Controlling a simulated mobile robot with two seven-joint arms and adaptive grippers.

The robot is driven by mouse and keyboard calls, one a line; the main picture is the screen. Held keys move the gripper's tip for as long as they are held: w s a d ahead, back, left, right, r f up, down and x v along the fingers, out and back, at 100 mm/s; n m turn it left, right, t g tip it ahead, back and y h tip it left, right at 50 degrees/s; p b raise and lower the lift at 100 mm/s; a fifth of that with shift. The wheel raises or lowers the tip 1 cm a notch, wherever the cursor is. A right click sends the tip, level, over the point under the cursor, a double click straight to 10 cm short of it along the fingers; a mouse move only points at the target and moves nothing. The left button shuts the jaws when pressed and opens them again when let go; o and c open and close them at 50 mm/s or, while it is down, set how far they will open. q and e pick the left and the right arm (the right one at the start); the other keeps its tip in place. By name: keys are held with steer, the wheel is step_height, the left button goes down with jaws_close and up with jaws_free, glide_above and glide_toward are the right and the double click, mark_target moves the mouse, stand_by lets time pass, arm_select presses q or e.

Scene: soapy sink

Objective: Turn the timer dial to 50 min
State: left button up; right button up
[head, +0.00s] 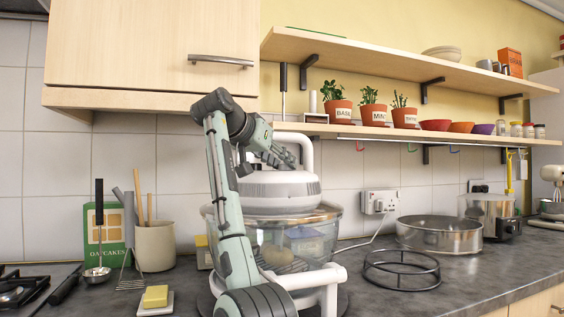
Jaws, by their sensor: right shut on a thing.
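A halogen oven stands on the counter, with a clear glass bowl (325,232) and a white and grey domed lid (280,203). The lid has a raised white handle (306,146). My right arm rises in front of the oven, and my right gripper (287,163) reaches down onto the top of the lid under the handle. It is shut on what seems to be the timer dial. The dial and its markings are hidden by the gripper, so its setting cannot be read. My left gripper is out of view.
A black wire ring (402,283) and a round metal pan (440,248) lie to the right. A shelf with potted herbs (338,110) and a cupboard (150,50) hang above.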

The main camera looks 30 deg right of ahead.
steer(key=o, duration=1.2)
steer(key=shift+c, duration=0.2)
steer(key=v, duration=1.2)
